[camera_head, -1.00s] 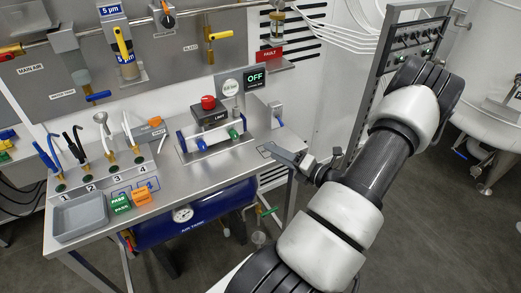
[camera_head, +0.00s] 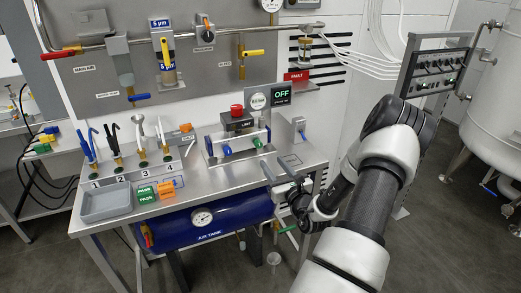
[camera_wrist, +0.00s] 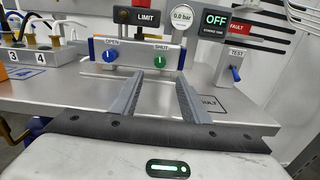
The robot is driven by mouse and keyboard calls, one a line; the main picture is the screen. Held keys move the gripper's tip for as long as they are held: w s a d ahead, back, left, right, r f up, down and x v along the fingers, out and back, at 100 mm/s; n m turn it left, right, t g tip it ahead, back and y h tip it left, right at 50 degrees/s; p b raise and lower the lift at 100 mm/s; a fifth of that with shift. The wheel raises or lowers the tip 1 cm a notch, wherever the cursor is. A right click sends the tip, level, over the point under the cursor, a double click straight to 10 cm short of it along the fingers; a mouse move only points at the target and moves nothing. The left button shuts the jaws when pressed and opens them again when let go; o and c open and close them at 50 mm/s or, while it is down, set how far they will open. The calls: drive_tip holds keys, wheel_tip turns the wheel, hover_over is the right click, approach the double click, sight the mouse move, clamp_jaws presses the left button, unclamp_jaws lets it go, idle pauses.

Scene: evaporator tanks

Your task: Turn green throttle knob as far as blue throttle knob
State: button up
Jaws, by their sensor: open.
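The green throttle knob (camera_wrist: 159,59) sits under the label SHUT at the right end of a metal block. The blue throttle knob (camera_wrist: 110,56) sits under the label OPEN to its left. In the head view, the blue knob (camera_head: 227,150) and the green knob (camera_head: 258,144) show at the front of the block. My gripper (camera_wrist: 159,77) is open and empty. Its two fingers point at the block, and the green knob shows between and beyond their tips, apart from them. In the head view my gripper (camera_head: 277,168) is at the bench's front edge.
A black LIMIT box (camera_wrist: 137,18) with a red button stands behind the block. A gauge (camera_wrist: 181,17) and an OFF display (camera_wrist: 214,20) are behind. A TEST box (camera_wrist: 236,60) with a blue lever stands right. The bench top (camera_wrist: 80,88) before the knobs is clear.

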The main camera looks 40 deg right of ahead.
sight(260, 146)
drive_tip(key=x, duration=1.1)
drive_tip(key=shift+w+b, duration=0.3)
drive_tip(key=shift+b, duration=0.1)
drive_tip(key=shift+c, duration=0.5)
clamp_jaws()
drive_tip(key=c, duration=1)
unclamp_jaws()
drive_tip(key=shift+r+m+p, duration=0.15)
drive_tip(key=shift+m+p, duration=0.3)
drive_tip(key=shift+m, duration=0.05)
drive_tip(key=shift+o, duration=0.2)
drive_tip(key=shift+m, duration=0.3)
drive_tip(key=o, duration=1.1)
drive_tip(key=shift+c, duration=0.2)
